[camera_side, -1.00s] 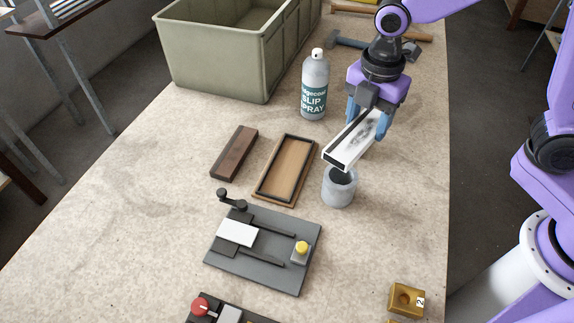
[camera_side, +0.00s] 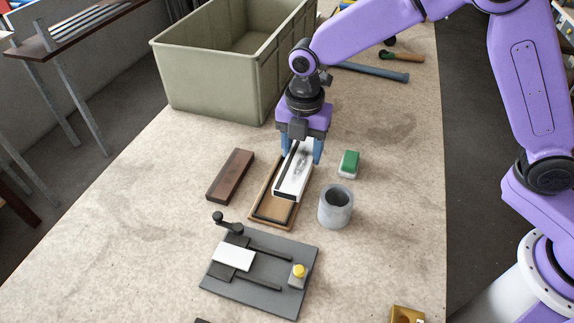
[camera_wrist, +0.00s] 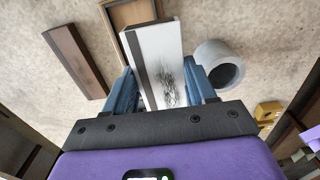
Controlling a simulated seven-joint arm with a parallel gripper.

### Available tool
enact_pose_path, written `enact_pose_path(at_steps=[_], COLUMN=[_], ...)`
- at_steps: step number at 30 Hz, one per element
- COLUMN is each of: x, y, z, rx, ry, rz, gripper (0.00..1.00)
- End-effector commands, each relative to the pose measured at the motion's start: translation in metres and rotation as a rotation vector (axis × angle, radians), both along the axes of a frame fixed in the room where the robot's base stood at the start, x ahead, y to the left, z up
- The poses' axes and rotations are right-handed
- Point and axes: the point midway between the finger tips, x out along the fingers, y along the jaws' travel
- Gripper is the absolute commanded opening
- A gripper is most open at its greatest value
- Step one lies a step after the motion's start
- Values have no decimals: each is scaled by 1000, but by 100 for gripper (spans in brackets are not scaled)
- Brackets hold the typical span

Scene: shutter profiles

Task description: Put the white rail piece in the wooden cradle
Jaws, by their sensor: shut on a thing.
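The white rail piece (camera_side: 293,177) has a dark strip along its left side and a grey smudge on top. My gripper (camera_side: 302,155) is shut on it near its far end. The wooden cradle (camera_side: 265,216) is a shallow tray with a dark rim, and the rail piece is above its right part, hiding much of it. I cannot tell whether the rail touches the cradle. In the wrist view the rail piece (camera_wrist: 165,50) lies between the blue fingers (camera_wrist: 163,92), with a corner of the cradle (camera_wrist: 115,15) showing beyond it.
A dark wooden block (camera_side: 230,176) lies left of the cradle. A grey cup (camera_side: 336,208) and a green-topped block (camera_side: 348,164) are on the right. A clamp plate (camera_side: 260,275) lies in front. A large green bin (camera_side: 215,90) stands behind.

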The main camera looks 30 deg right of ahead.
Motion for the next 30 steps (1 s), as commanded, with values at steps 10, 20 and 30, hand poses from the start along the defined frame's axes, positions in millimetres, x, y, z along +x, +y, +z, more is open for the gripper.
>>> enact_pose_path(at_steps=[10, 20, 30], x=[25, 30, 30], y=[16, 19, 19], z=[-36, -64, -73], rx=[1, -1, 1], ry=[-1, 1, -1], rz=[0, 0, 0], gripper=[19, 19, 19])
